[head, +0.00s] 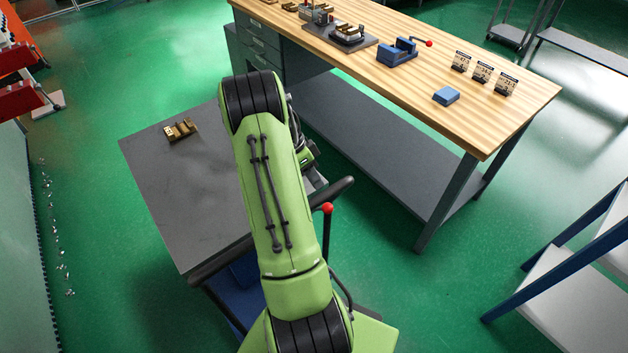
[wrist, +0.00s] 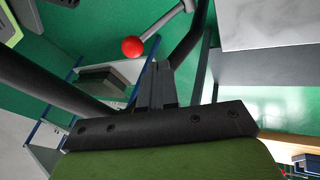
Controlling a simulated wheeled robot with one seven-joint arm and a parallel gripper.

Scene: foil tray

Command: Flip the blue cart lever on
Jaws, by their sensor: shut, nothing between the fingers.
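The cart has a dark grey top (head: 190,215), a black push handle and a blue lower body (head: 237,290). The lever (head: 327,208) is a dark rod with a red ball knob, standing roughly upright beside the handle's right end. In the wrist view the red knob (wrist: 132,46) is just left of and beyond my fingertips, its rod running up to the right. My gripper (wrist: 157,72) is shut and empty, with a visible gap in the picture between it and the knob. In the head view my green arm hides most of my gripper and part of the cart.
The cart handle (head: 215,262) shows as a thick black bar close to my arm. A small brass-coloured part (head: 181,130) lies on the cart top. A wooden workbench (head: 410,80) with a blue vise (head: 397,52) stands behind. Shelving (head: 580,285) is at the right; green floor between is clear.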

